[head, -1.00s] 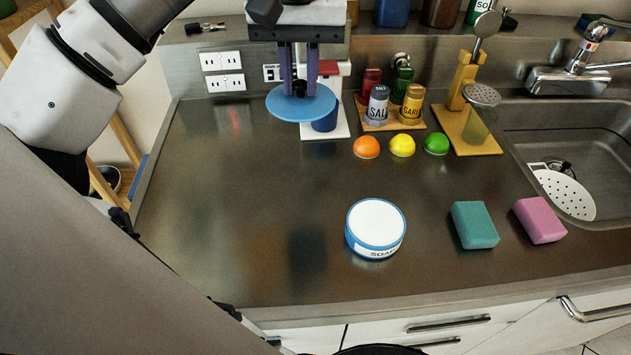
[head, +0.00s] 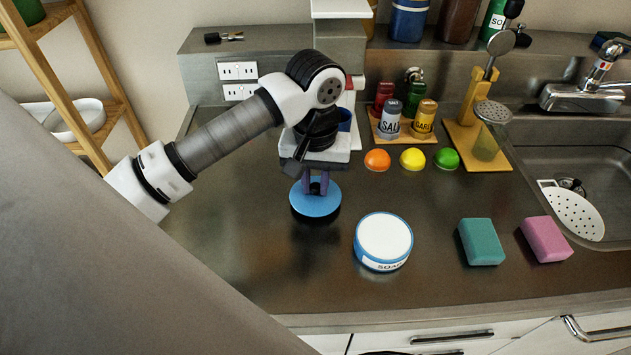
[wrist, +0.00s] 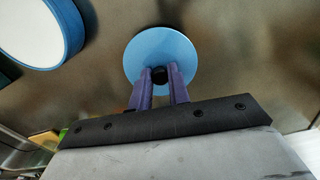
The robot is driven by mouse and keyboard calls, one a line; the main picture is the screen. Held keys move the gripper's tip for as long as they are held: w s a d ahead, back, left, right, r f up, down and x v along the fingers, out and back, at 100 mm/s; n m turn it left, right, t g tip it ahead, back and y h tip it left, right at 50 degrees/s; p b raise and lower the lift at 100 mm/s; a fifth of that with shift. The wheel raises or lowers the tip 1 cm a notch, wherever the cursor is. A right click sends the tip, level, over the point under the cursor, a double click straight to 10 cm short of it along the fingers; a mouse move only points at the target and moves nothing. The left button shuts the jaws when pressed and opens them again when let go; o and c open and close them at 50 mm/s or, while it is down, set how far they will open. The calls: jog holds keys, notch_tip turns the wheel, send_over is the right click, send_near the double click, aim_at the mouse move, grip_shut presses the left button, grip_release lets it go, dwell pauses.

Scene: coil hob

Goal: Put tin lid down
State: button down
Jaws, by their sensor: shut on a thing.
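The tin lid is a flat blue disc (head: 315,207) with a dark knob, low over the steel counter in the head view. A dark shadow shows just below it; I cannot tell whether it touches the counter. My gripper (head: 316,187) is shut on the lid's knob from above, with purple fingers. In the wrist view the lid (wrist: 160,50) lies flat between and beyond the fingertips (wrist: 159,76). The round tin (head: 384,240), white on top with a blue rim and a SOAP label, stands apart to the right of the lid.
A teal sponge (head: 481,242) and a pink sponge (head: 545,239) lie right of the tin. Orange (head: 377,160), yellow (head: 412,159) and green (head: 446,159) domes sit behind, before the spice rack. The sink (head: 590,150) is at the right. The counter's left and front are clear.

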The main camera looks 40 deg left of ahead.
aim_at(315, 186)
jog(key=shift+f, duration=0.65)
jog(key=shift+f, duration=0.2)
jog(key=c, duration=1.3)
grip_release()
jog(key=shift+r, duration=0.1)
notch_tip(315, 186, up, 12)
jog(key=shift+r+b, duration=0.1)
jog(key=shift+b, duration=0.85)
